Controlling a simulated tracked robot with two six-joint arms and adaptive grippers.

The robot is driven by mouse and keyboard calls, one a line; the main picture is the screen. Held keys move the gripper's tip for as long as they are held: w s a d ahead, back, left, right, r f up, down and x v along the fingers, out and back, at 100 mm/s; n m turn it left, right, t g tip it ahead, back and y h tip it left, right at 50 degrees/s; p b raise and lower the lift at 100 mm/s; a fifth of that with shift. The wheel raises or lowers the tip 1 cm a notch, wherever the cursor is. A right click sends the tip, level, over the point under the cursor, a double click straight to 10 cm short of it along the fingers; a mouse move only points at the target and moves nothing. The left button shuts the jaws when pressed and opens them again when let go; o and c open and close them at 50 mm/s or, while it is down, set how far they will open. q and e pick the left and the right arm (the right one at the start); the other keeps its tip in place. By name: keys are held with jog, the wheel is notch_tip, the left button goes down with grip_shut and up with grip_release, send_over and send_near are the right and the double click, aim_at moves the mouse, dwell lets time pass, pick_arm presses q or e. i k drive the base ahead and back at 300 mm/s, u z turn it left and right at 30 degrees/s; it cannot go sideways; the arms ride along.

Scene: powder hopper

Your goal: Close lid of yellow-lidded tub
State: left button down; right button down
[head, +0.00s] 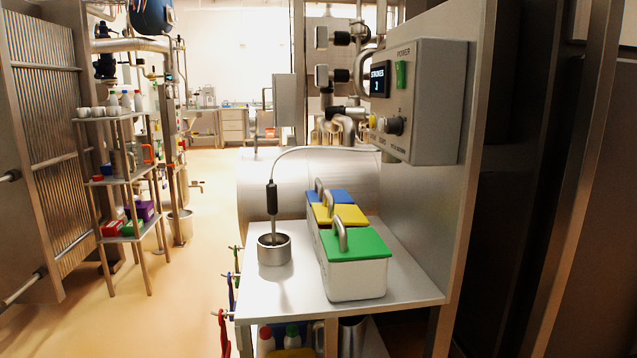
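The yellow-lidded tub (340,214) is the middle one of three white tubs in a row on the metal shelf. Its yellow lid has a grey arched handle at its left side. The lid looks about flat over the tub; I cannot tell whether it sits fully down. The green-lidded tub (356,262) stands in front and hides much of the yellow-lidded tub's body. The blue-lidded tub (338,196) stands behind it. Neither of my grippers is in view.
A metal cup (274,251) with a cabled probe (272,200) in it stands left of the tubs. A control box (428,101) sits on the wall above right. Coloured clamps (223,332) hang at the shelf's left edge. The shelf front (300,297) is bare.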

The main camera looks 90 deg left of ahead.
aim_at(350, 215)
jog(key=u, duration=4.2)
jog(key=k, duration=0.1)
jog(key=z, duration=3.2)
jog(key=i, duration=0.2)
jog(key=u, duration=2.35)
jog(key=i, duration=0.5)
jog(key=z, duration=0.25)
jog(key=k, duration=0.5)
jog(key=u, duration=0.35)
jog(key=i, duration=0.45)
jog(key=z, duration=0.3)
